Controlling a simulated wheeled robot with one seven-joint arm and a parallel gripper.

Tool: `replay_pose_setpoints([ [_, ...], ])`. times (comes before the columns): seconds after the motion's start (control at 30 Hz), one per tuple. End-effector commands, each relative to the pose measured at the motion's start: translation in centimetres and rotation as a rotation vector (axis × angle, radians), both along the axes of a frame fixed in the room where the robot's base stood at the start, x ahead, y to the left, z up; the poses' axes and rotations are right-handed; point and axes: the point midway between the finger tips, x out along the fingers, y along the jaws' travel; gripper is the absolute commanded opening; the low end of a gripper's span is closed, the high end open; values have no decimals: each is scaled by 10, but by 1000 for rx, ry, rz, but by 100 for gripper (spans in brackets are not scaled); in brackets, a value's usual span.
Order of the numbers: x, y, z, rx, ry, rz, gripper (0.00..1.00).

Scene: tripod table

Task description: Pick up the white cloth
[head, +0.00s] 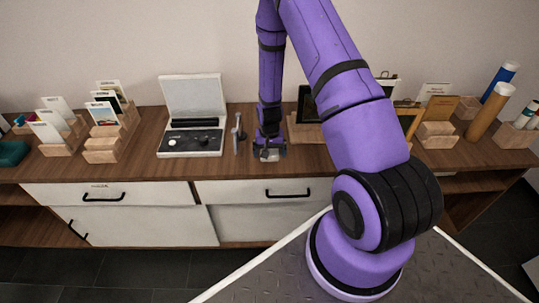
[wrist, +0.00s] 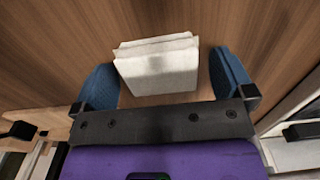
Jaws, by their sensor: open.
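The white cloth (wrist: 157,70) is a folded, thick pad on the brown wooden top in the wrist view. It sits between the two blue fingers of my gripper (wrist: 164,78), with a gap on each side. In the head view my gripper (head: 269,152) is low over the front part of the cabinet top. It is open, and I cannot make out the cloth clearly there because the gripper covers that spot.
Left of my gripper stand a small metal tripod (head: 238,134) and an open white case (head: 191,142). Wooden card holders (head: 102,148) stand further left. A dark framed picture (head: 307,104) is close on the right. Drawers with black handles (head: 288,194) lie below the front edge.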

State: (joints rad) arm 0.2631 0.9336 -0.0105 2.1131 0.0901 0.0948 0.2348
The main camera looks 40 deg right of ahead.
Motion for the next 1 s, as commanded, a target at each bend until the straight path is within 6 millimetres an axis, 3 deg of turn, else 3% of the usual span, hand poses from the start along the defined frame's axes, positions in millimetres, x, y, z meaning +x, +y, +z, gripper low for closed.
replay_pose_setpoints([
  [0.23, 0, 0, -1, 0, 0, 0, 98],
  [0.43, 0, 0, -1, 0, 0, 0, 52],
  [0.77, 0, 0, 0, 0, 0, 0, 51],
  [1.0, 0, 0, 14, -1, -1, 0, 51],
])
